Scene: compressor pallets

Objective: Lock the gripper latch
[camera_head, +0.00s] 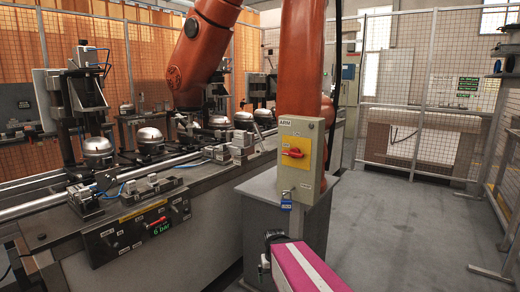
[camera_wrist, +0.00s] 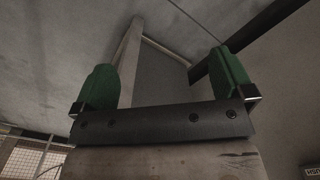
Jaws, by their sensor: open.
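A dark control panel (camera_head: 140,232) sits on the front of the bench in the head view. I cannot tell which of these is the gripper latch; the labels are too small. My gripper (camera_wrist: 168,62) shows in the wrist view, its two green fingers wide apart with nothing between them. It faces up toward the ceiling, away from the panel.
A large orange robot arm (camera_head: 300,60) stands behind the ARM box and reaches over the bench (camera_head: 200,205). Several silver domed compressors (camera_head: 98,148) sit along the line. Mesh fencing (camera_head: 430,90) closes the back right. The grey floor (camera_head: 400,235) at right is clear.

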